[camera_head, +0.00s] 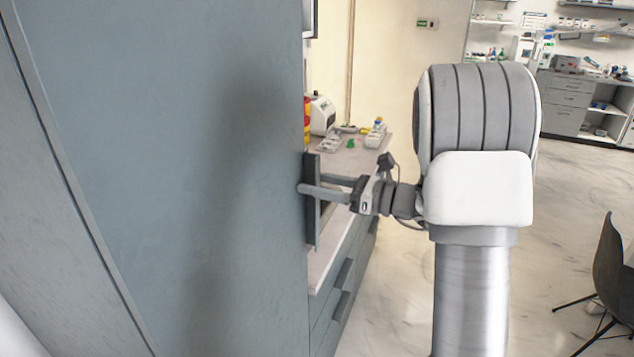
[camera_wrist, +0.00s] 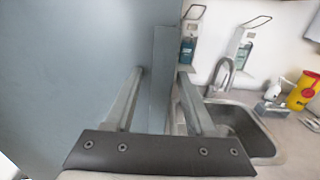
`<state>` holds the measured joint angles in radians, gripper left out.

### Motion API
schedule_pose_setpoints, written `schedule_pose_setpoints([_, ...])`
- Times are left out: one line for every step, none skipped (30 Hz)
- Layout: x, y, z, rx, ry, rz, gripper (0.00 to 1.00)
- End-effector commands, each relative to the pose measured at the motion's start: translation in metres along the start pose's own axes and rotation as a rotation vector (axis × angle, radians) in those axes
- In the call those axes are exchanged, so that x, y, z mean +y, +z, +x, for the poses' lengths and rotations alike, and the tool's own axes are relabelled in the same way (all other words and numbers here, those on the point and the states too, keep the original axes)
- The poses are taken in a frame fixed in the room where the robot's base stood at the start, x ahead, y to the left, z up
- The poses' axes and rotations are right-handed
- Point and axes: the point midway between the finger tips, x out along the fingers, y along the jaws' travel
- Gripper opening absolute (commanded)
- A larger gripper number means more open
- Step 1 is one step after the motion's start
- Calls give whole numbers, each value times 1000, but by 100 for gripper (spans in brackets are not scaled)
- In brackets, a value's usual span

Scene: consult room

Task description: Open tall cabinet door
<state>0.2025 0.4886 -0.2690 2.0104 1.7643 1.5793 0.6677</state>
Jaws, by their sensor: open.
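The tall cabinet door (camera_head: 190,170) is a large blue-grey panel filling the left of the head view. It also fills the left of the wrist view (camera_wrist: 60,70). Its handle (camera_head: 313,232) is a dark upright bar at the panel's right edge. In the wrist view the handle (camera_wrist: 162,80) is a grey vertical strip between my fingers. My gripper (camera_head: 311,184) is open, with one finger on each side of the handle. The wrist view shows the two fingers (camera_wrist: 160,74) spread apart around it. I cannot tell whether either finger touches the handle.
A counter (camera_head: 325,262) with drawers stands just beyond the cabinet's edge. It bears a sink (camera_wrist: 250,125), a tap (camera_wrist: 222,75), soap dispensers (camera_wrist: 190,40) and a yellow and red container (camera_wrist: 303,90). A dark chair (camera_head: 608,265) is at the right. Open floor (camera_head: 400,290) lies between.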

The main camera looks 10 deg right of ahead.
Motion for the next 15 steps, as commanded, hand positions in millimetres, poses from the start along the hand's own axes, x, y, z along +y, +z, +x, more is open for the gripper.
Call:
schedule_pose_setpoints([0,0,0,0,0,0,55])
schedule_pose_setpoints([0,0,0,0,0,0,55])
schedule_pose_setpoints([0,0,0,0,0,0,55])
schedule_pose_setpoints([0,0,0,0,0,0,55])
schedule_pose_setpoints([0,0,0,0,0,0,53])
schedule_pose_setpoints([0,0,0,0,0,0,46])
schedule_pose_setpoints([0,0,0,0,0,0,41])
schedule_pose_setpoints([0,0,0,0,0,0,35])
schedule_pose_setpoints([0,0,0,0,0,0,28])
schedule_pose_setpoints([0,0,0,0,0,0,23])
schedule_pose_setpoints([0,0,0,0,0,0,17])
schedule_pose_setpoints([0,0,0,0,1,0,10])
schedule_pose_setpoints([0,0,0,0,1,0,5])
schedule_pose_setpoints([0,0,0,0,1,0,0])
schedule_pose_setpoints([0,0,0,0,2,0,0])
